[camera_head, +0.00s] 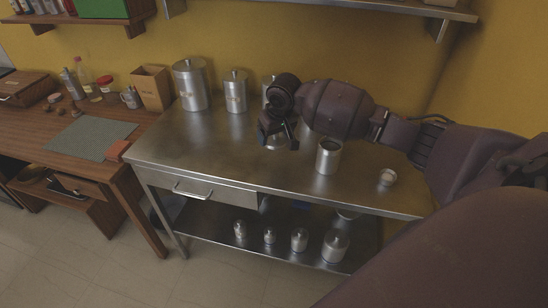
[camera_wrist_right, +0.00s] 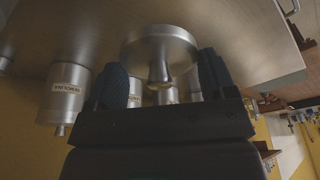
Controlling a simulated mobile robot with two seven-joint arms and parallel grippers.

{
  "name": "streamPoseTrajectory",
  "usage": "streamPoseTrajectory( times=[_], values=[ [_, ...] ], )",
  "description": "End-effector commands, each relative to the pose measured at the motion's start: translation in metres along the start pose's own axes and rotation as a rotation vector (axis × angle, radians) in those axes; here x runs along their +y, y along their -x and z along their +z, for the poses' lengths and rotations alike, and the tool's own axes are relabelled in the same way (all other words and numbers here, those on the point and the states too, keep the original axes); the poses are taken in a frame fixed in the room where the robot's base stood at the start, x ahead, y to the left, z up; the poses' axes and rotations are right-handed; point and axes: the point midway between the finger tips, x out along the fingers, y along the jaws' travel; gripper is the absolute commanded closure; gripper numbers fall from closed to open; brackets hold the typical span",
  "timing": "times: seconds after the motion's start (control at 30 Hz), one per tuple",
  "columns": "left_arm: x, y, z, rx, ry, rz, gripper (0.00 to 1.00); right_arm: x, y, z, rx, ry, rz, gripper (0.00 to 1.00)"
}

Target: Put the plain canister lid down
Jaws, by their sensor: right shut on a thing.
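The plain canister lid (camera_wrist_right: 150,48) is a round steel disc with a flared knob, seen between the fingers of my right gripper (camera_wrist_right: 163,80) in the right wrist view. The gripper is shut on it; the exact contact is hard to see. In the head view my right gripper (camera_head: 290,136) is over the middle of the steel table, its fingers partly hidden by the dark wrist. An open, lidless canister (camera_head: 327,159) stands upright on the table to the right of the gripper. My left gripper is not in view.
Lidded, labelled canisters, one large (camera_head: 190,87) and one smaller (camera_head: 236,93), stand along the back of the steel table (camera_head: 230,150), with another partly behind my wrist. A small round metal piece (camera_head: 387,177) lies at right. The left front tabletop is clear. Several small canisters stand on the lower shelf.

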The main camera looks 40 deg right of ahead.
Motion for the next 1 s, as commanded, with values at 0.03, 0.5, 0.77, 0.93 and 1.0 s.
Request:
streamPoseTrajectory(
  times=[0.03, 0.5, 0.77, 0.93, 1.0],
  values=[
    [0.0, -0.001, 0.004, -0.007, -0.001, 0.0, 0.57, 0.0, -0.012, 0.004, -0.005, 0.0, 0.001, 0.45],
    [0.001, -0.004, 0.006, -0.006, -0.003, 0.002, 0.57, 0.0, -0.051, 0.015, -0.004, 0.0, 0.0, 0.46],
    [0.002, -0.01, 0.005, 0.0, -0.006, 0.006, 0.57, 0.0, -0.084, 0.024, -0.003, 0.0, 0.0, 0.46],
    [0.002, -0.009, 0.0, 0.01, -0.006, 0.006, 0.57, 0.0, -0.083, 0.023, 0.0, 0.0, 0.0, 0.46],
    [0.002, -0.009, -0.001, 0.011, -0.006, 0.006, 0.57, 0.0, -0.083, 0.023, 0.0, 0.0, 0.0, 0.46]
  ],
)
